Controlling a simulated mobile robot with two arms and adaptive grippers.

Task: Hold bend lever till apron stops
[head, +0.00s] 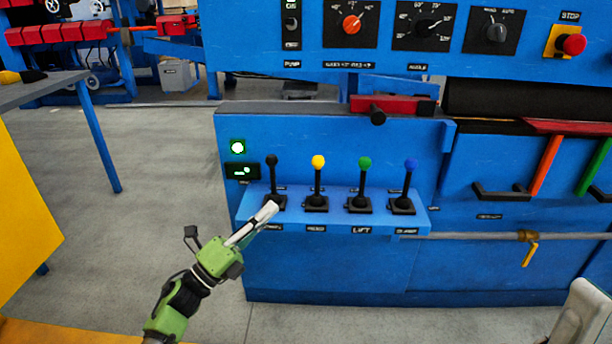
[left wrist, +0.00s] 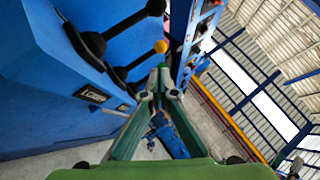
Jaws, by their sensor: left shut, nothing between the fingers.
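Four levers stand in a row on the blue shelf of the machine: a black-knobbed lever (head: 272,178), a yellow-knobbed lever (head: 318,178), a green-knobbed lever (head: 364,180) and a blue-knobbed lever (head: 408,182). The label under the green one reads LIFT; I cannot clearly read which is marked bend. All stand roughly upright. My left gripper (head: 270,210) is shut and empty, its tips low in front of the black lever's base; contact cannot be told. In the left wrist view the shut fingertips (left wrist: 161,80) show below the yellow knob (left wrist: 161,46). My right gripper is not in view.
A green lamp (head: 237,147) glows on the panel left of the levers. Dials and a red stop button (head: 573,44) are above. A pipe with a yellow valve handle (head: 530,253) runs at right. The floor at left is clear up to a table (head: 50,88).

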